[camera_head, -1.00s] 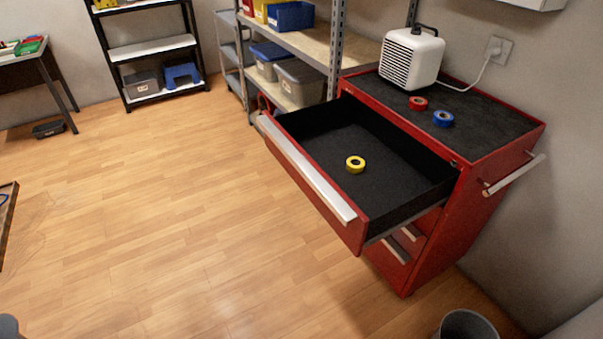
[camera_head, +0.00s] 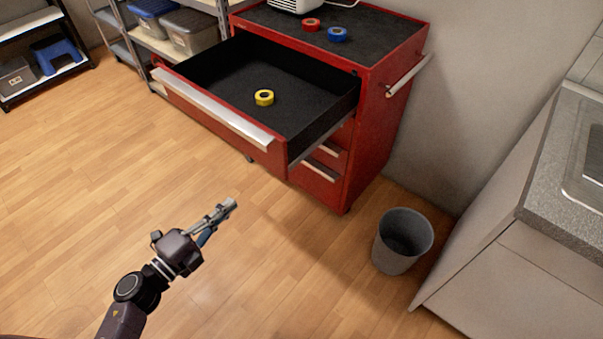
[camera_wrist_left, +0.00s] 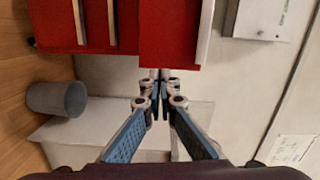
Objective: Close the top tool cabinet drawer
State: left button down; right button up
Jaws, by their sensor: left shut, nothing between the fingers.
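The red tool cabinet (camera_head: 385,120) stands against the wall in the head view, with its top drawer (camera_head: 228,132) pulled far out. The drawer has a long silver handle along its front edge (camera_head: 210,108). A yellow tape roll (camera_head: 264,97) lies inside on the black liner. My left gripper (camera_head: 230,205) is shut and empty, in front of and below the drawer front, apart from it in the head view. In the left wrist view its fingers (camera_wrist_left: 160,82) are together, with red cabinet parts (camera_wrist_left: 172,35) beyond them. My right gripper is in no view.
A grey bin (camera_head: 402,240) stands on the floor right of the cabinet; it also shows in the left wrist view (camera_wrist_left: 58,98). A grey counter (camera_head: 560,170) is at the right. Red (camera_head: 311,25) and blue (camera_head: 338,34) tape rolls lie on the cabinet top. Floor is clear at left.

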pick_arm(q)
notch_tip(320, 180, up, 2)
jog(key=d+m+h, duration=0.1)
jog(key=d+m, duration=0.1)
send_near(282, 162)
jog(key=shift+g, duration=0.4)
jog(key=x, duration=0.6)
jog(key=shift+w+a+r+b, duration=0.15)
jog(key=shift+w+r+b, duration=0.05)
jog(key=shift+b, duration=0.1)
jog(key=shift+w+d, duration=0.35)
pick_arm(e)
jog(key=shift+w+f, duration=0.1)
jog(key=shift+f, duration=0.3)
